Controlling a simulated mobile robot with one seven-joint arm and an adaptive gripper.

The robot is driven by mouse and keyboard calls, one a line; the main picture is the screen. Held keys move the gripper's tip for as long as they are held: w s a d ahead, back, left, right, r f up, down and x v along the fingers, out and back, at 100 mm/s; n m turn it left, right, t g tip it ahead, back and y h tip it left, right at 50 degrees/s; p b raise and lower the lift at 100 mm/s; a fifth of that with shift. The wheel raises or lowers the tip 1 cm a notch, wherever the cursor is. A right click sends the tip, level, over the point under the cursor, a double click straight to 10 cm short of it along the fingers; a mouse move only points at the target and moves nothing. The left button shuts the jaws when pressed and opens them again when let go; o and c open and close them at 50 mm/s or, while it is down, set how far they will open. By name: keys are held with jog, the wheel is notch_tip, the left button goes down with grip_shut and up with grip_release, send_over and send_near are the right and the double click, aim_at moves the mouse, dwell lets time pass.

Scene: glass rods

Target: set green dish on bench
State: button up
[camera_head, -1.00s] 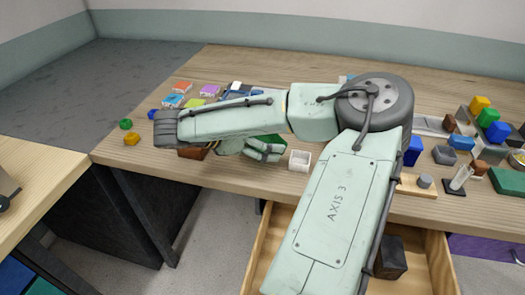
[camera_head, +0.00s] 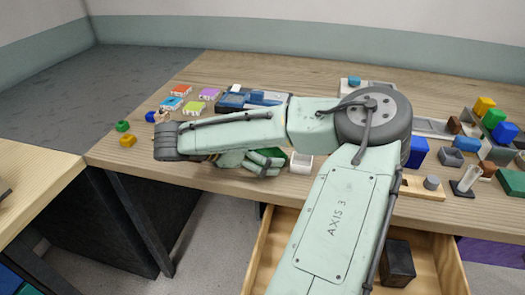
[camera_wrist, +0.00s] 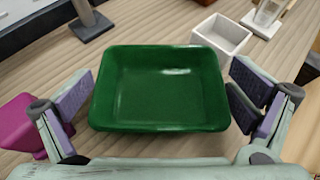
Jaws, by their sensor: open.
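The green dish (camera_wrist: 160,90) is a shallow rectangular tray, empty and upright, in the middle of the wrist view. It appears to rest on the wooden bench (camera_wrist: 150,27). My gripper (camera_wrist: 162,98) is open, with one purple-padded finger at each side of the dish. The fingers are close to its side walls; I cannot tell whether they touch. In the head view only part of the green dish (camera_head: 272,153) shows, behind my gripper (camera_head: 262,165) and forearm.
A small white box (camera_wrist: 222,35) stands just right of and behind the dish. A magenta object (camera_wrist: 22,125) lies left of the gripper. An open drawer (camera_head: 437,265) below the bench edge holds a dark block (camera_head: 397,262). Several coloured blocks crowd the bench's right side.

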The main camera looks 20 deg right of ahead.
jog(key=shift+a+r, duration=0.1)
jog(key=shift+r, duration=0.15)
jog(key=p+v, duration=0.1)
jog(key=v, duration=0.9)
jog(key=shift+r, duration=0.25)
jog(key=shift+s+a+r+p, duration=0.1)
jog(key=shift+a+r+p, duration=0.1)
jog(key=shift+a+p, duration=0.5)
jog(key=shift+a, duration=0.1)
jog(key=shift+a+f, duration=0.1)
jog(key=shift+f, duration=0.05)
